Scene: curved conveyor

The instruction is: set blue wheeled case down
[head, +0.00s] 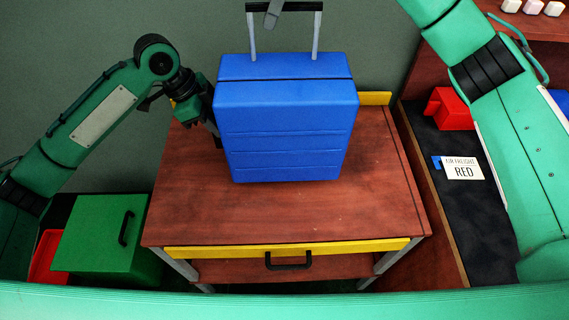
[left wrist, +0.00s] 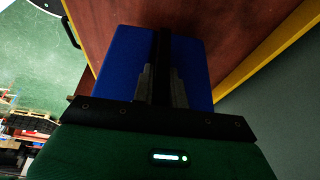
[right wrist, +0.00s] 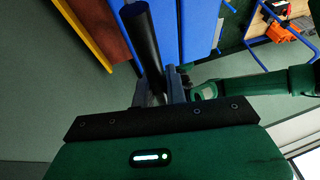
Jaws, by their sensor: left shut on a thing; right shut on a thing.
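The blue wheeled case (head: 285,125) is upright over the back half of the red-brown table (head: 270,215). Whether its underside touches the tabletop I cannot tell; its wheels are hidden. My right gripper (head: 274,10) is shut on the black crossbar of the raised pull handle, which also shows in the right wrist view (right wrist: 143,35). My left gripper (head: 211,125) is at the case's left side. In the left wrist view its fingers (left wrist: 160,85) are shut on a black bar across the blue case side (left wrist: 122,62).
The table has yellow edging and a black front handle (head: 288,261). A green cabinet (head: 100,235) stands at left. The table's front half is clear.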

